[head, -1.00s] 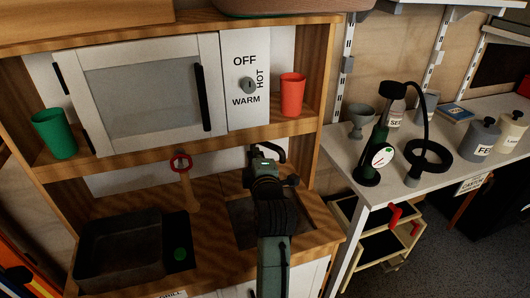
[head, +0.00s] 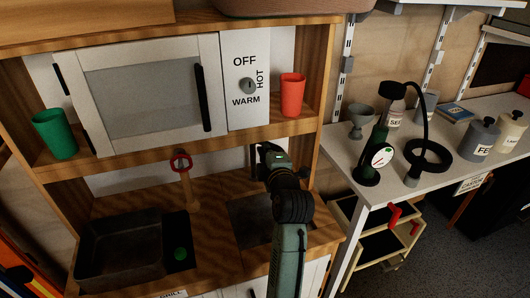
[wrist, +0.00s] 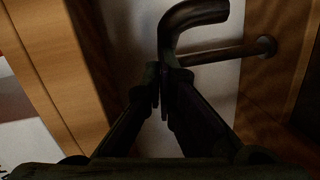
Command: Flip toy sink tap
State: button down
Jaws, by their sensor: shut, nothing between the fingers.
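The toy sink tap (wrist: 195,17) shows in the wrist view as a dark curved pipe at top centre. A thin bar runs from it to a round end on the right. My gripper (wrist: 161,85) is shut and empty, its fingertips together just below the pipe's lower end. I cannot tell whether they touch it. In the head view my gripper (head: 271,158) is over the back of the dark sink basin (head: 246,212) and hides most of the tap.
A wooden upper shelf of the toy kitchen holds a green cup (head: 55,134) and a red cup (head: 292,95). A red-topped wooden utensil (head: 183,175) stands left of the sink. A black pan (head: 118,248) sits at the counter's left. A white workbench (head: 345,165) stands right.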

aim_at(279, 147)
jog(key=shift+w+d+n+y+b, duration=0.15)
jog(key=shift+d+n+y+b, duration=0.1)
jog(key=shift+n+y+b, duration=0.15)
jog(key=d+n+g+y+b, duration=0.1)
jog(key=b, duration=0.1)
jog(key=w+n+g+y+b, duration=0.1)
jog(key=y+b, duration=0.1)
jog(key=w+d+n+y+b, duration=0.1)
jog(key=n+y+b, duration=0.1)
jog(key=b, duration=0.1)
jog(key=shift+w+d+f+g, duration=0.15)
jog(key=shift+d+f+g, duration=0.2)
jog(key=shift+g, duration=0.05)
jog(key=y+b, duration=0.1)
jog(key=w+n+g+y+b, duration=0.1)
jog(key=b, duration=0.1)
jog(key=w+d+n+g+y+b, duration=0.1)
jog(key=shift+w+r, duration=0.15)
jog(key=shift+r, duration=0.1)
jog(key=shift+w+d+r+b, duration=0.1)
jog(key=shift+b, duration=0.2)
